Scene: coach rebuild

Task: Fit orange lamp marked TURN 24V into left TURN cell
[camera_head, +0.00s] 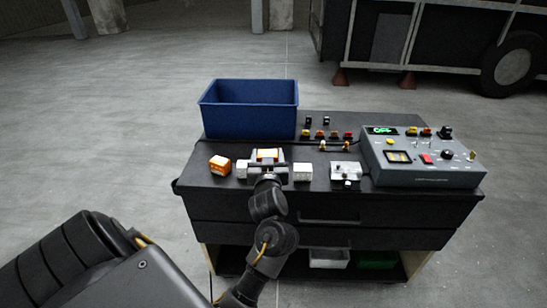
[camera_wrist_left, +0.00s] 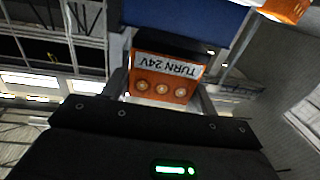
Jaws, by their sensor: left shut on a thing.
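My left gripper (camera_head: 267,160) is shut on the orange lamp (camera_head: 267,153), over the front left part of the black cabinet top. In the left wrist view the lamp (camera_wrist_left: 164,88) sits between the fingers. Its white label reads TURN 24V upside down, above a row of three round lenses. In the head view, my gripper hides most of the lamp. I cannot tell which place is the left TURN cell. My right gripper is not in view.
Another orange block (camera_head: 219,165) lies at the left edge, with white blocks (camera_head: 303,172) either side of my gripper. A blue bin (camera_head: 249,120) stands behind. Small coloured parts (camera_head: 328,134) and a grey control box (camera_head: 425,158) are to the right.

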